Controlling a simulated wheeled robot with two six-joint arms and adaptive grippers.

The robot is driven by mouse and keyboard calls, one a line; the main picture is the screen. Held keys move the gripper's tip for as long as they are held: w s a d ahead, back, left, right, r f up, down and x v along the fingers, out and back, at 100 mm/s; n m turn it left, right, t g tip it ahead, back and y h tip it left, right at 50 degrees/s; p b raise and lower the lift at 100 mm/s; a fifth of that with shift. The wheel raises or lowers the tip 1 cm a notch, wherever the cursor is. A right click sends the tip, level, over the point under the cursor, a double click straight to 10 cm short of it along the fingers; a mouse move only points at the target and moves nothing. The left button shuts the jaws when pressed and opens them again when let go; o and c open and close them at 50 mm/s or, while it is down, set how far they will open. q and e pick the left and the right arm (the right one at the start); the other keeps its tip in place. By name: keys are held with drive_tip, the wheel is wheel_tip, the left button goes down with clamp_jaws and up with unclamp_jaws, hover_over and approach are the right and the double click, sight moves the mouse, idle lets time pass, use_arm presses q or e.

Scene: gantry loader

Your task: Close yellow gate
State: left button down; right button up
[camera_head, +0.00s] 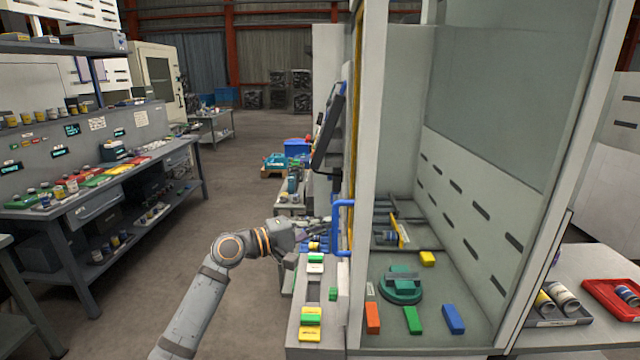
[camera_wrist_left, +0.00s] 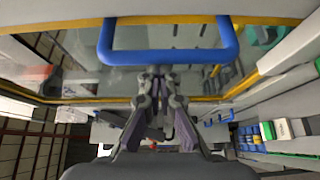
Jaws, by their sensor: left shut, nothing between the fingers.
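The yellow gate (camera_head: 356,110) shows almost edge-on in the head view, at the left side of the grey machine enclosure. In the left wrist view it is a clear panel with a yellow frame (camera_wrist_left: 60,101). Its blue handle (camera_head: 341,228) sticks out to the left and spans the top of the left wrist view (camera_wrist_left: 170,57). My left gripper (camera_head: 322,227) is shut and empty, with its fingertips (camera_wrist_left: 162,72) close to the handle bar. I cannot tell whether they touch it. My right gripper is not in view.
Inside the enclosure (camera_head: 450,180) are a green round fixture (camera_head: 401,285) and several coloured blocks. A narrow ledge (camera_head: 307,290) with blocks stands below my left gripper. A long workbench (camera_head: 95,185) is at the left. The floor between is clear.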

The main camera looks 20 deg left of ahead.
use_arm(q)
drive_tip(key=v, duration=0.7)
drive_tip(key=shift+s, duration=0.15)
